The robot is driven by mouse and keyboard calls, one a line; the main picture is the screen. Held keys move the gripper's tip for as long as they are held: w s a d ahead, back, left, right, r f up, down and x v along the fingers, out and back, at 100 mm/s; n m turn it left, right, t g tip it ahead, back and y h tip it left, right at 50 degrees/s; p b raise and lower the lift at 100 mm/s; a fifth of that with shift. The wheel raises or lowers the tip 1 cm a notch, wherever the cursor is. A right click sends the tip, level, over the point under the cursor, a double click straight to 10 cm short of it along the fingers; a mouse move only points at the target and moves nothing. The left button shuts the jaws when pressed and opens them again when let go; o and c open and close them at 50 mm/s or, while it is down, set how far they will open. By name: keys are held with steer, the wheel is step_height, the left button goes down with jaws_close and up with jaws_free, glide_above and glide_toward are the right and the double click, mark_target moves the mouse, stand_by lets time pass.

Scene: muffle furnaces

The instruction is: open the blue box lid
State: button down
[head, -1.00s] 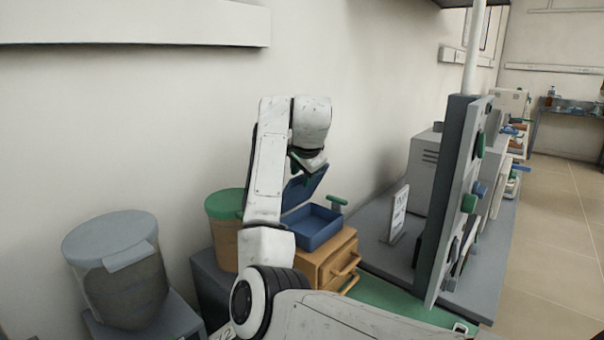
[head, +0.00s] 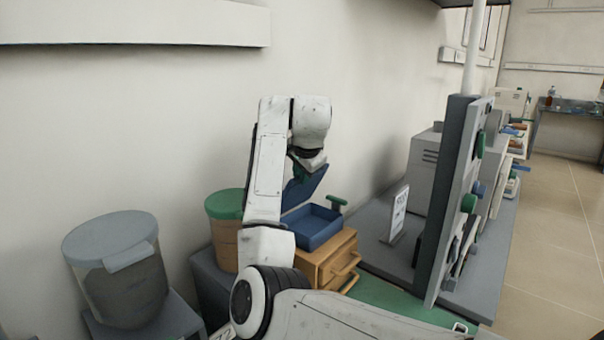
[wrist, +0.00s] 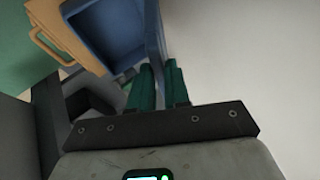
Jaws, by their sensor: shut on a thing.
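The blue box (head: 314,232) sits on top of a small wooden drawer unit (head: 331,262), with its inside showing. Its blue lid (head: 305,186) is raised and tilted up on the wall side. My gripper (wrist: 158,78) has green fingers and is shut on the lid, whose edge-on panel (wrist: 155,40) runs between the fingertips in the wrist view. The blue box also shows in the wrist view (wrist: 105,35). In the head view my arm covers part of the lid and most of the fingers.
A green-handled item (head: 337,202) stands just behind the box. A green-lidded container (head: 225,206) and a large grey-lidded bin (head: 118,270) stand to the left. A small sign (head: 399,213) and a tall dark panel (head: 451,200) stand to the right. The wall is close behind the lid.

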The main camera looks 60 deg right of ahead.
steer(key=w+p, duration=0.1)
steer(key=r+p, duration=0.1)
steer(key=shift+w+d+r+p, duration=0.2)
steer(key=shift+w+p, duration=0.15)
steer(key=shift+w+r+p, duration=0.1)
steer(key=shift+w+p, duration=0.2)
steer(key=shift+p, duration=0.05)
steer(key=shift+w+d, duration=0.15)
steer(key=shift+w, duration=0.15)
steer(key=c, duration=1.2)
jaws_free()
steer(key=shift+f, duration=0.2)
steer(key=shift+o, duration=0.2)
steer(key=b+v, duration=0.1)
steer(key=v, duration=0.9)
steer(key=shift+s+a+r, duration=0.2)
steer(key=shift+a+r, duration=0.05)
steer(key=shift+r, duration=0.05)
